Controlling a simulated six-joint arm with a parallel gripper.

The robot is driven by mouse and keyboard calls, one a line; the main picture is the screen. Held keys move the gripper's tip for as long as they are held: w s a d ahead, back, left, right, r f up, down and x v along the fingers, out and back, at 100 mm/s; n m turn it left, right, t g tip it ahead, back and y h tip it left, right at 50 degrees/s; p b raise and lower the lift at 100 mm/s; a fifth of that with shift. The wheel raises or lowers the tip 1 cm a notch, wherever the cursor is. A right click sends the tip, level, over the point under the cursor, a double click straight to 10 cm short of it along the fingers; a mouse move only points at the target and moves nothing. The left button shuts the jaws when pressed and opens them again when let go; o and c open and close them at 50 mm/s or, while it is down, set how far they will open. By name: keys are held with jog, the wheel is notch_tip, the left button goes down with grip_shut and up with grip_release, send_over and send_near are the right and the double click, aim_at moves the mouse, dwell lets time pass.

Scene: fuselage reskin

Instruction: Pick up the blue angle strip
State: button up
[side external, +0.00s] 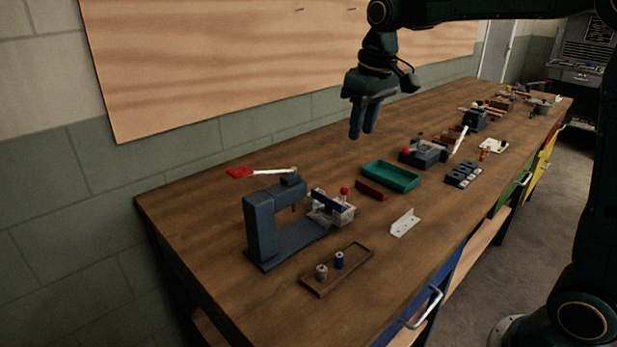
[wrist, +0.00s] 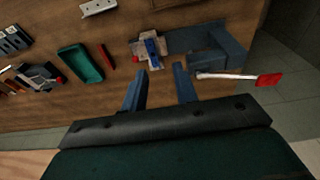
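The blue angle strip (side external: 327,201) appears as a short, dark blue piece lying on a pale, clear fixture (side external: 338,215) beside the grey press. In the wrist view the blue strip (wrist: 153,48) shows ahead of the space between my fingers, on the pale fixture (wrist: 142,50). My gripper (side external: 363,136) hangs well above the table, behind and to the right of the strip in the side view. Its two blue fingers are apart with nothing between them, as the wrist view (wrist: 160,69) also shows.
A red strip (side external: 371,190), a green tray (side external: 390,177), a silver angle bracket (side external: 405,222) and a wooden tray (side external: 318,285) with two small spools lie nearby. Bare table lies below my gripper.

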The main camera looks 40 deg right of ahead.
jog(key=g, duration=0.2)
send_over(329, 199)
notch_tip(329, 199, down, 9)
jog(key=shift+w+d+f, duration=0.15)
jog(key=shift+w, duration=0.25)
jog(key=shift+w+d+f, duration=0.1)
jog(key=shift+w+f, duration=0.05)
jog(key=shift+w, duration=0.2)
jog(key=shift+f, duration=0.1)
jog(key=shift+f, duration=4.2)
jog(key=shift+s+a+f, duration=0.1)
jog(key=shift+a+f, duration=0.05)
jog(key=shift+f, duration=2.45)
